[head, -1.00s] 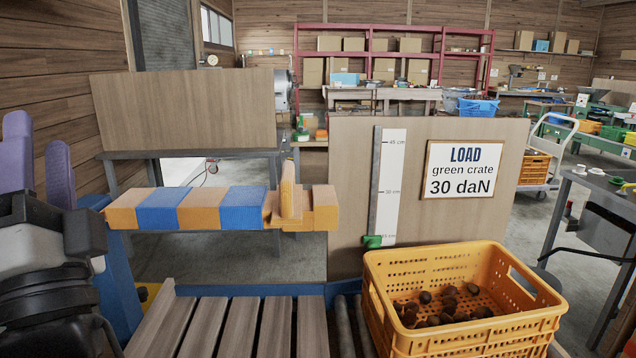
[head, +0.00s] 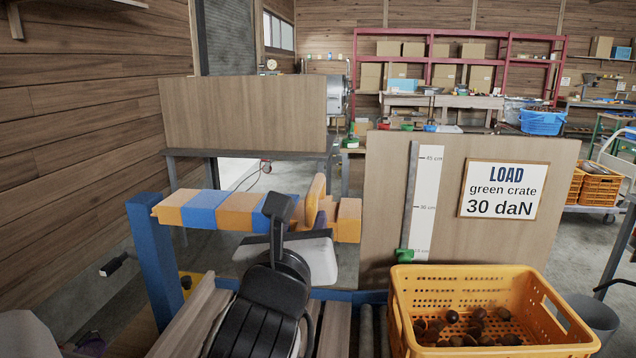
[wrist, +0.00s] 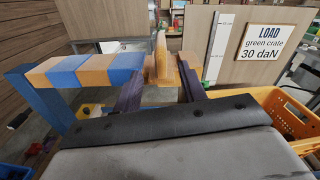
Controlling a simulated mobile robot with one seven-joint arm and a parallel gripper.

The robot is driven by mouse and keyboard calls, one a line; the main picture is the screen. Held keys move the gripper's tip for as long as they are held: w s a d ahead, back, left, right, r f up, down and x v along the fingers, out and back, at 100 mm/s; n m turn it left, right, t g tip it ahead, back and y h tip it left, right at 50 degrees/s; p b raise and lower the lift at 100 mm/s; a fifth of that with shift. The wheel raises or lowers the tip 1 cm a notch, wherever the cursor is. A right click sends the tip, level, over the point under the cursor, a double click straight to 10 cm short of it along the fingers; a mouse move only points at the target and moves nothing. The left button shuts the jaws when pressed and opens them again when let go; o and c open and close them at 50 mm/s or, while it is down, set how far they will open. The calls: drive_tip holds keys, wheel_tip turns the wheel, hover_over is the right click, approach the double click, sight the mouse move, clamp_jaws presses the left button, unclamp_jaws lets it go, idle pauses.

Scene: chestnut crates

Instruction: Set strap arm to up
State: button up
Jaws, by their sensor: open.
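The strap arm (head: 215,208) is a level beam with orange and blue stripes, joined at its left end to a blue post (head: 155,255). An upright orange tab (head: 315,200) and an orange end block (head: 348,220) are at its right end. My gripper (head: 297,218) is in front of that end and covers part of it in the head view. In the wrist view my gripper (wrist: 160,85) is open, its two dark fingers apart, with the tab (wrist: 161,55) beyond and between them. I cannot tell whether the fingers touch the beam.
An orange crate (head: 480,275) with chestnuts stands at right. Behind it is a wooden panel (head: 540,230) with a height scale (head: 427,205), a green marker (head: 404,255) near its bottom and a sign (head: 504,188) reading "LOAD green crate 30 daN". Another panel (head: 240,115) stands behind the beam.

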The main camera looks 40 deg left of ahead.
sight(312, 198)
drive_tip(key=p+x, duration=0.2)
drive_tip(key=p, duration=0.1)
drive_tip(key=p+x, duration=0.1)
drive_tip(key=shift+w+r, duration=0.25)
drive_tip(key=shift+r, duration=0.05)
drive_tip(key=x, duration=0.2)
drive_tip(key=p+x, duration=0.1)
drive_tip(key=x, duration=0.2)
drive_tip(key=p+x, duration=0.1)
drive_tip(key=x, duration=0.2)
drive_tip(key=shift+w+f, duration=0.1)
drive_tip(key=shift+f, duration=0.25)
clamp_jaws()
